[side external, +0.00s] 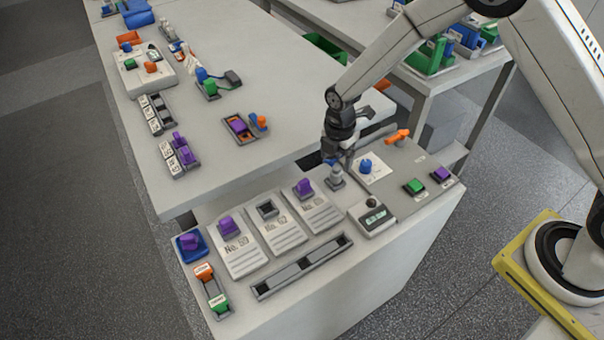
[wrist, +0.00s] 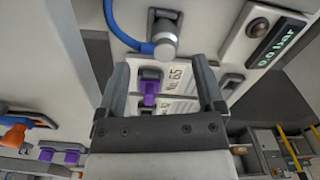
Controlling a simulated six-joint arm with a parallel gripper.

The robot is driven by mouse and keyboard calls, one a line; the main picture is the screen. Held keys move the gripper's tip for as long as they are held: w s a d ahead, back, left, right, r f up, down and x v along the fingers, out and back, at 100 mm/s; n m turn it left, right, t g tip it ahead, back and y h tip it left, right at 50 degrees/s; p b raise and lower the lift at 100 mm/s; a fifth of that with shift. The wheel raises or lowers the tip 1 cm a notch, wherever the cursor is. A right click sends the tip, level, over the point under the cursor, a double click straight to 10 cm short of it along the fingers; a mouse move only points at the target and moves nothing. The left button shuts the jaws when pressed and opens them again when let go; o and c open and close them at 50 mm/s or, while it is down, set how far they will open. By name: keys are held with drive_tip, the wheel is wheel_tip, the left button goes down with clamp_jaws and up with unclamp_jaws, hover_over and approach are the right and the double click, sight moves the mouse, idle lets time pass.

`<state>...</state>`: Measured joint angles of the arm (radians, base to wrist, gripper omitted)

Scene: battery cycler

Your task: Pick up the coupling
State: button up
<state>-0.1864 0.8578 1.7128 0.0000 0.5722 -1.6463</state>
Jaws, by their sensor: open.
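The coupling (wrist: 165,40) is a grey metal fitting on a blue hose (wrist: 128,38), in a mount near the top of the wrist view. In the side external view the coupling (side external: 335,179) stands upright on the front bench, directly below my gripper (side external: 338,162). In the wrist view my gripper (wrist: 162,72) is open, with its two fingers spread wide and nothing between them gripped. The coupling lies just beyond the fingertips in that view. Whether the fingers touch it cannot be told; the wrist hides part of it from the side.
A display box (side external: 372,217) stands at the right of the coupling; its screen (wrist: 271,42) reads 0.0 bar. A purple plug (side external: 304,189) on a numbered plate stands close on the left. A blue knob (side external: 365,166) and an orange part (side external: 397,135) are behind right. A slotted rail (side external: 302,267) lies in front.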

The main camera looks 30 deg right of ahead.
sight(337, 168)
drive_tip(key=shift+s+f, duration=0.15)
drive_tip(key=shift+f, duration=0.75)
drive_tip(key=shift+s+f, duration=0.15)
drive_tip(key=shift+f, duration=1.6)
clamp_jaws()
